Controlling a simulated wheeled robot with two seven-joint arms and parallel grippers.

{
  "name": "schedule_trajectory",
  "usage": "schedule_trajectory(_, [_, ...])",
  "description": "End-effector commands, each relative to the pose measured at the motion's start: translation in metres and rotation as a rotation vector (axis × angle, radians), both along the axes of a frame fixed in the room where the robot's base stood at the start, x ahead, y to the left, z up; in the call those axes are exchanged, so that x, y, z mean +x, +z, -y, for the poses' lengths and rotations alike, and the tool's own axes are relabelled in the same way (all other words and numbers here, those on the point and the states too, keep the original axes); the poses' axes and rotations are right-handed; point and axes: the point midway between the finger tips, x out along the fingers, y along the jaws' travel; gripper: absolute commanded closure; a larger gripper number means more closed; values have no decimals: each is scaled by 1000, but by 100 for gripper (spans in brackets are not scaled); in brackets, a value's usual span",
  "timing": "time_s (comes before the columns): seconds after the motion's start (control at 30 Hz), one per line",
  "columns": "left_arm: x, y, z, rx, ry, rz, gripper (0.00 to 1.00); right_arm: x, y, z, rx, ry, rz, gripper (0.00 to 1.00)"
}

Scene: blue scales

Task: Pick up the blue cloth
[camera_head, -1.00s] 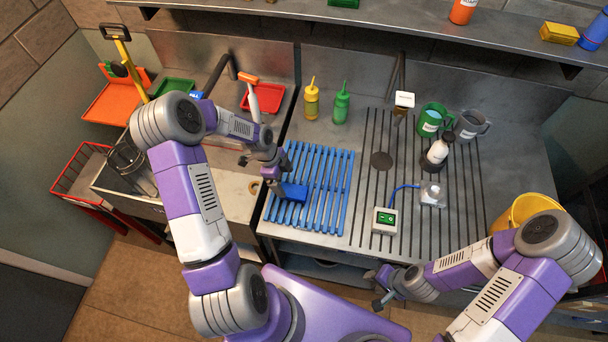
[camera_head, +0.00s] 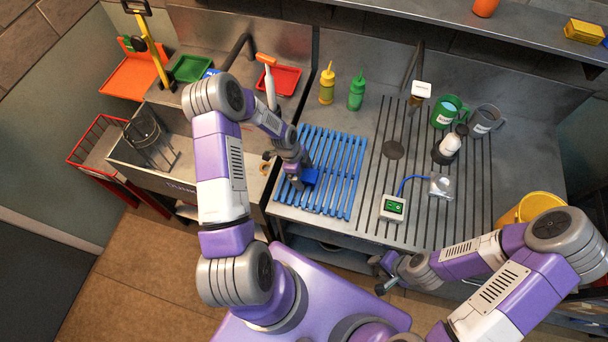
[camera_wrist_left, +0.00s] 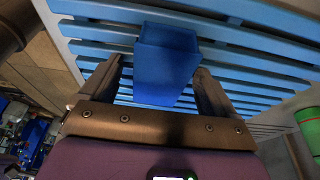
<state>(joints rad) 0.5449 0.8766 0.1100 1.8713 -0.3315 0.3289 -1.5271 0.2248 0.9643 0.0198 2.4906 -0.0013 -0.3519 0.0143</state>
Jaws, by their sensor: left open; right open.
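The blue cloth (camera_head: 310,177) looks like a small folded dark-blue block on the lighter blue slatted rack (camera_head: 343,190), near its left side. My left gripper (camera_head: 297,182) is over the rack's left part and partly covers the cloth. In the left wrist view, the cloth (camera_wrist_left: 166,62) shows between the two spread fingers (camera_wrist_left: 160,88), with a visible gap beside the right finger. Contact on the left side is hard to tell. My right gripper (camera_head: 382,276) is open and empty, in front of the counter's front edge.
Yellow (camera_head: 327,86) and green (camera_head: 357,93) bottles stand behind the rack. A sink (camera_head: 180,150) is to the left.

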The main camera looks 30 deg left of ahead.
Motion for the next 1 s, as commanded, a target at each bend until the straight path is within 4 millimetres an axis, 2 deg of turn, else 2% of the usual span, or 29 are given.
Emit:
schedule_trajectory(0.53, [0,-3,0,0,-1,0,11,0,-6,0,0,0,0,57])
schedule_trajectory(0.9, [0,-2,0,0,-1,0,67,0,-5,0,0,0,0,57])
schedule_trajectory(1.0, [0,-2,0,0,0,0,67,0,-5,0,0,0,0,57])
